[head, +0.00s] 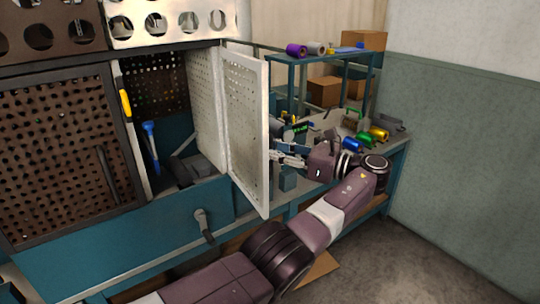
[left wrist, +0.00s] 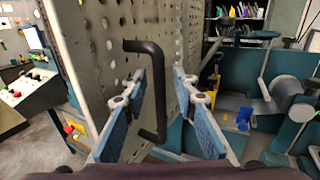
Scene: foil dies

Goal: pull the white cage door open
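The white cage door (head: 243,115) is a perforated panel that stands swung out from the cage front in the head view. The cage inside is exposed to its left. My left gripper (head: 278,154) is at the right of the door, close to its outer face. In the left wrist view the door (left wrist: 95,45) carries a black bar handle (left wrist: 155,90). The open fingers of my left gripper (left wrist: 158,78) are on either side of the handle, with visible gaps. The handle is hidden behind the door in the head view. My right gripper is not in view.
A brown perforated panel (head: 60,155) covers the left bay. Yellow-handled (head: 125,103) and blue-handled (head: 151,142) tools are in the open bay. A workbench (head: 395,148) with foil rolls (head: 378,134) and a blue shelf frame (head: 320,58) stands at the right. Floor is clear at lower right.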

